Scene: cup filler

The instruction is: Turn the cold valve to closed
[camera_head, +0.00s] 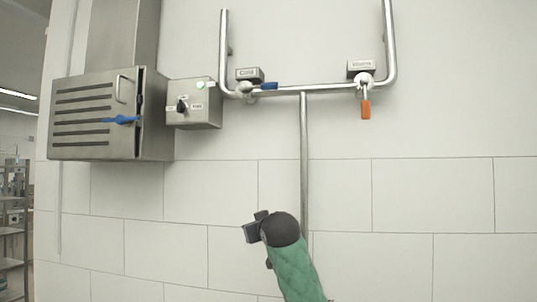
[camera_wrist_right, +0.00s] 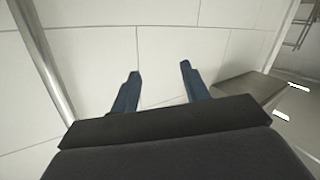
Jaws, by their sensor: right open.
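The cold valve (camera_head: 244,87) sits on the wall pipe under a "Cold" label (camera_head: 249,74). Its blue handle (camera_head: 265,86) points sideways to the right, along the horizontal pipe. My right gripper (camera_head: 256,226) is well below the cold valve, in front of the tiled wall and just left of the vertical pipe, touching nothing I can see. In the right wrist view the gripper (camera_wrist_right: 160,70) has its two blue fingers spread apart with nothing between them. The cold valve does not show there. My left gripper is in neither view.
The warm valve (camera_head: 364,81) is farther right, its orange handle (camera_head: 366,108) hanging down. A steel control box (camera_head: 194,104) with a knob and green light is left of the cold valve. A louvred steel cabinet (camera_head: 97,118) has a blue handle. The vertical pipe (camera_head: 304,150) runs down centre.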

